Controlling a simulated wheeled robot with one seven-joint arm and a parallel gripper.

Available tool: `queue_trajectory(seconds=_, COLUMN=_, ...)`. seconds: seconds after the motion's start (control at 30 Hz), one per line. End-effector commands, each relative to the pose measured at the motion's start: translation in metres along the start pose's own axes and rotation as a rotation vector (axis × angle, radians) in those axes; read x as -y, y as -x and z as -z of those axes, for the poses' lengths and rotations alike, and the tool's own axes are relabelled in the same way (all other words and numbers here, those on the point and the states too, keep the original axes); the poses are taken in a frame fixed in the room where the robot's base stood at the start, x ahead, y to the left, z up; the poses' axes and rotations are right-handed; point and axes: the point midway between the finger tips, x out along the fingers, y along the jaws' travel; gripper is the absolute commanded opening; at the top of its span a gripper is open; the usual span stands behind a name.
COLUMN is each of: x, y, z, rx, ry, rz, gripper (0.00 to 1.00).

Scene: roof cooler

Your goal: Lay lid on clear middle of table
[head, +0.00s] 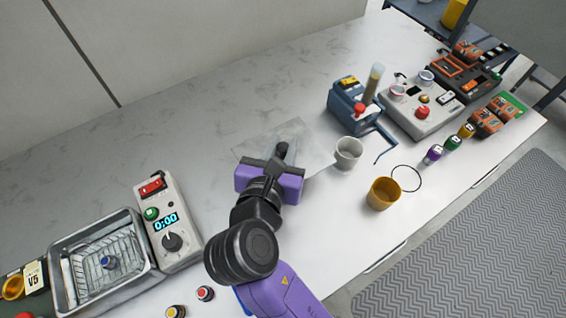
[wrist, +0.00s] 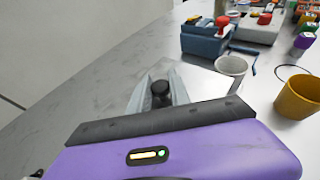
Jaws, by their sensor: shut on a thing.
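The lid (head: 305,136) is a thin, see-through greyish sheet with a black knob (wrist: 160,88). In the head view it is over the middle of the white table (head: 215,130), level or nearly so. I cannot tell whether it touches the tabletop or hangs just above it. My gripper (head: 281,153) is shut on the lid's knob, which shows between the two grey fingers in the wrist view (wrist: 158,92). My purple gripper body hides the lid's near part.
A white mug (head: 348,152) stands close to the lid's right side, with a mustard cup (head: 383,193) and a black ring beyond. A blue cranked device (head: 352,105) stands behind right. A timer box (head: 168,225) and metal basin (head: 100,262) are at left. The table's back left is bare.

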Motion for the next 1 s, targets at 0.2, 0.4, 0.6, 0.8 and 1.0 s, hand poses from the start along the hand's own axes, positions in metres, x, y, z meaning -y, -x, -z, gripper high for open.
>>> queue_trajectory(seconds=0.2, x=0.0, y=-0.007, z=0.02, rx=0.002, ry=-0.001, rz=-0.001, gripper=0.0)
queue_trajectory(seconds=0.4, x=0.0, y=-0.013, z=0.037, rx=0.0, ry=0.002, rz=0.0, gripper=0.0)
queue_trajectory(seconds=0.6, x=0.0, y=-0.022, z=0.06, rx=0.001, ry=0.0, rz=-0.002, gripper=0.0)
queue_trajectory(seconds=0.8, x=0.0, y=-0.022, z=0.06, rx=0.002, ry=-0.002, rz=-0.002, gripper=0.0)
queue_trajectory(seconds=1.0, x=0.0, y=-0.023, z=0.063, rx=0.0, ry=0.0, rz=0.0, gripper=0.29)
